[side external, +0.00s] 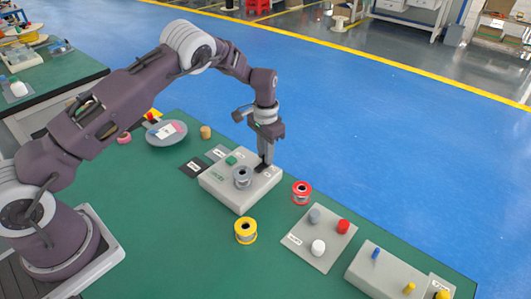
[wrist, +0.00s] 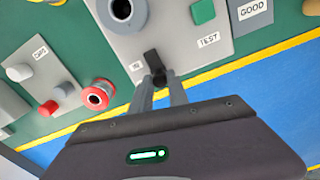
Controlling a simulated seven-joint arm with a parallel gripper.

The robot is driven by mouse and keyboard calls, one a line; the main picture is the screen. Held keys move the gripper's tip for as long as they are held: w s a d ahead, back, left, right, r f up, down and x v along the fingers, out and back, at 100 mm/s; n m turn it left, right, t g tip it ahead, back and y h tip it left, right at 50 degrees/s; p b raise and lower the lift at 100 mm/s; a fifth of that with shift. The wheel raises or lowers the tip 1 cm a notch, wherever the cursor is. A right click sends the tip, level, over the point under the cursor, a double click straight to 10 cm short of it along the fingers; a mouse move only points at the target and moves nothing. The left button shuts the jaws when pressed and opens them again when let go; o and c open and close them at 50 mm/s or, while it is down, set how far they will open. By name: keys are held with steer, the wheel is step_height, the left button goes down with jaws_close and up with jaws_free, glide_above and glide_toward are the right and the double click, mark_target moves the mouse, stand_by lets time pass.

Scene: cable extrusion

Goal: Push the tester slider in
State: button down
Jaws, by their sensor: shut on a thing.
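The tester (side external: 222,189) is a light grey box on the green table, and it also shows in the wrist view (wrist: 178,28). A grey spool (side external: 242,177) sits on it, near a green button (side external: 231,160). The black slider (wrist: 152,58) stands near the tester's edge, beside a small white label. My gripper (wrist: 162,80) reaches down to the slider, with its fingers shut on it. In the side view my gripper (side external: 264,163) is at the tester's right end and mostly hides the slider.
A red spool (side external: 301,192) stands close to the tester's right, and a yellow spool (side external: 245,231) in front. A plate (side external: 310,257) with grey, red and white pegs lies to the right. Another pegged box (side external: 370,270) is at the lower right. A grey dish (side external: 160,139) lies behind left.

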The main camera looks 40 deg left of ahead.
mark_target(259, 168)
steer(key=shift+s, duration=1.55)
steer(key=c, duration=1.3)
jaws_free()
steer(key=shift+r, duration=0.1)
